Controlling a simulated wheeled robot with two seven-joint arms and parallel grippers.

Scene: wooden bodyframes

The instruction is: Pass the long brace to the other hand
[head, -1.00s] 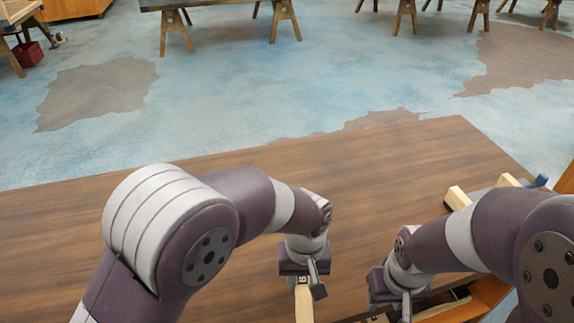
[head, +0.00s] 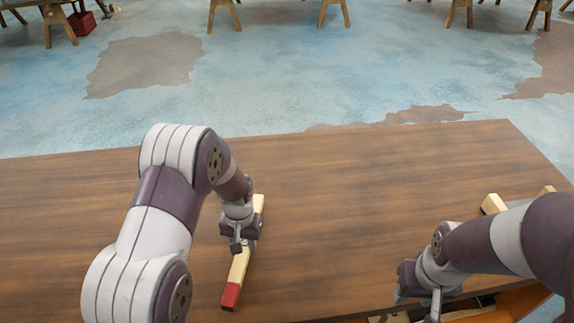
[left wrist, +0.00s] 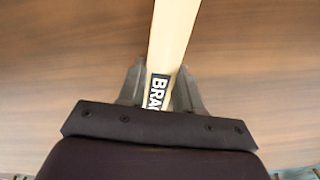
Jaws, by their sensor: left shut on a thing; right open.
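The long brace (head: 239,267) is a pale wooden bar with a red end, seen over the left part of the table in the head view. My left gripper (head: 243,245) is shut on it near its middle, and the red end points toward the front. I cannot tell whether the brace touches the table. My right gripper (head: 433,305) is open at the front right, apart from the brace; its fingertips are partly hidden.
The brown wooden table (head: 340,190) is clear in the middle and at the back. Pale wooden pieces (head: 494,203) lie at its right side, partly behind my right arm. Trestles (head: 334,12) and a red box (head: 82,22) stand far back on the floor.

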